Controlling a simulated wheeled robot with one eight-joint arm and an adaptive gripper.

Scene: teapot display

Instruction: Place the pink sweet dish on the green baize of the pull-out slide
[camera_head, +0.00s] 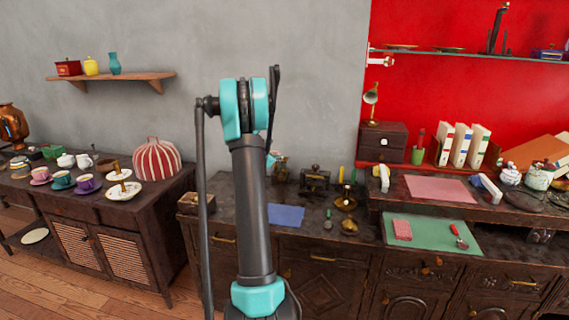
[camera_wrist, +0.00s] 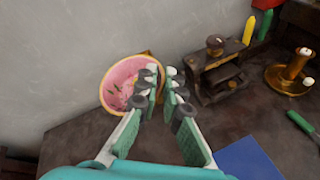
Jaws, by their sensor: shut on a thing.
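The pink sweet dish (camera_wrist: 123,84) shows in the wrist view, a round bowl with a pale rim and small pieces inside. It is tilted toward the camera, at the left fingers of my gripper (camera_wrist: 168,84), which is shut on it; the fingers hide its right edge and the exact contact.
A blue sheet (camera_head: 286,215) lies on the dark cabinet top, and also shows in the wrist view (camera_wrist: 245,160). A dark brown device (camera_wrist: 215,70) and a brass candlestick (camera_wrist: 292,70) stand right of my gripper. The bare middle of the baize lies between block and tool.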

